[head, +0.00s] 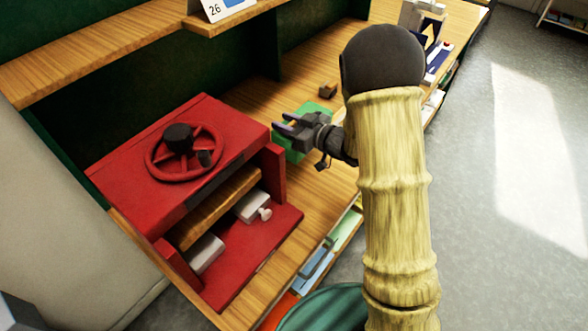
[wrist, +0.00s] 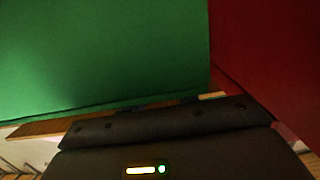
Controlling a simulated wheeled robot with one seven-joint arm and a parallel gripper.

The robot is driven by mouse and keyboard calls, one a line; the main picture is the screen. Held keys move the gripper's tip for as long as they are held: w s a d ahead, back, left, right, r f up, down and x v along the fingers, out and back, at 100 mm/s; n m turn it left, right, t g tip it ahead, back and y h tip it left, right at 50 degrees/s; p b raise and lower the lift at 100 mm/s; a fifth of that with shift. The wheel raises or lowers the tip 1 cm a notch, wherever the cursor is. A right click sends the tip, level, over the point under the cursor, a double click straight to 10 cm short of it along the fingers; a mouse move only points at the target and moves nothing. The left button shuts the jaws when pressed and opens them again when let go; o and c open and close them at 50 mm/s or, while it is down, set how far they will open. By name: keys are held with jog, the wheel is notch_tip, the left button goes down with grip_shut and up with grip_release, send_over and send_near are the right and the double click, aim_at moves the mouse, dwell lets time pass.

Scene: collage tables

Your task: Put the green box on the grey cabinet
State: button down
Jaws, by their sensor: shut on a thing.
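The green box (head: 314,107) is on the wooden desk just right of the red toy dashboard, partly hidden behind my gripper (head: 283,124). My gripper is shut on the box; I cannot tell whether the box touches the desk. In the wrist view the green box (wrist: 105,55) fills the upper left, close to the camera. A large pale grey body (head: 65,190) stands at the left edge of the head view, beside the desk; I cannot tell if it is the grey cabinet.
The red dashboard (head: 220,120) with steering wheel stands close left of my gripper, and red also fills the wrist view's right side (wrist: 265,45). A small brown block (head: 327,90) lies behind the box. A wooden shelf (head: 100,48) overhangs upper left. Grey floor (head: 490,240) is open at right.

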aim_at(287, 150)
dwell(0.3)
jog(key=shift+f+p, duration=0.5)
jog(key=shift+f, duration=2.45)
jog(key=shift+f+p, duration=0.35)
jog(key=shift+f, duration=1.75)
jog(key=c, duration=1.1)
grip_release()
jog(key=shift+f, duration=0.1)
jog(key=shift+o, duration=0.2)
